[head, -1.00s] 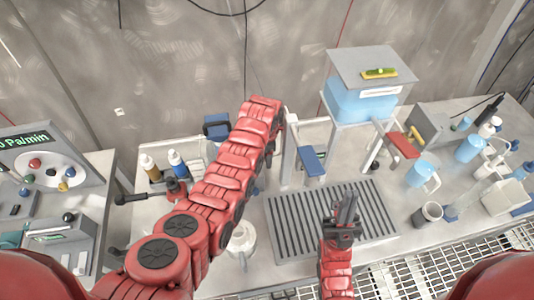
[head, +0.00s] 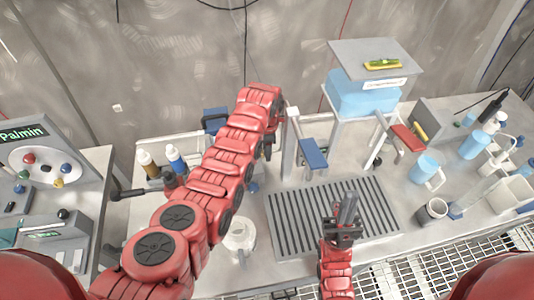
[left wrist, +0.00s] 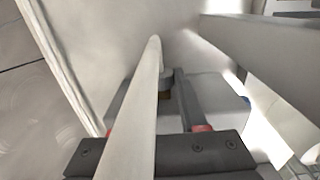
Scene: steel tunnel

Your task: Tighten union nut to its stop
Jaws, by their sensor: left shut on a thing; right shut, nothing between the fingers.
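In the left wrist view my left gripper (left wrist: 165,82) is shut on a small brass-brown part (left wrist: 165,95), which seems to be the union nut. Only a sliver of it shows between the dark fingers. A pale rod or pipe (left wrist: 140,120) runs close in front of the camera and covers part of the fingers. In the head view my red left arm hides the nut and most of this gripper. My right gripper (head: 346,212) is shut and empty, over the slotted drain grate (head: 290,222).
A blue tank (head: 362,95) on a stand has a red lever (head: 408,138) and a blue lever (head: 313,153). A white jug (head: 240,235) stands beside my left arm.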

